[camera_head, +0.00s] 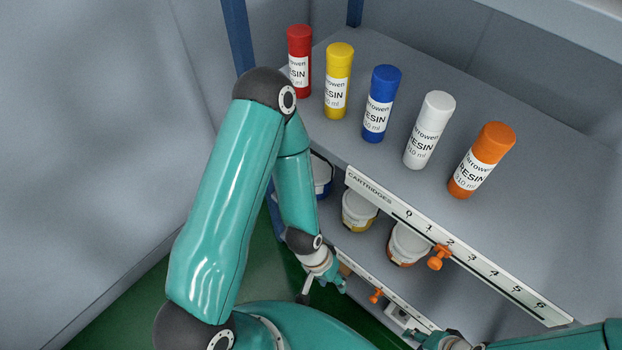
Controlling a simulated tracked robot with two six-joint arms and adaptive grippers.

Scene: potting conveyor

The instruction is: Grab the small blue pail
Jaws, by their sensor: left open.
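A small pail with a blue band and white rim (322,174) stands on the shelf below the cartridges, at its left end. My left arm hides much of it. My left gripper (324,288) is open and empty, low in front of the shelves and below the pail, apart from it. Part of my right gripper (445,341) shows at the bottom edge, cut off by the frame; its jaws cannot be made out.
Red, yellow, blue, white and orange resin cartridges stand on the top shelf (540,200). A yellow-banded pail (359,210) and an orange-banded pail (406,243) share the lower shelf. Orange knobs (439,257) stick out from the shelf fronts. A blue post (238,35) stands at left.

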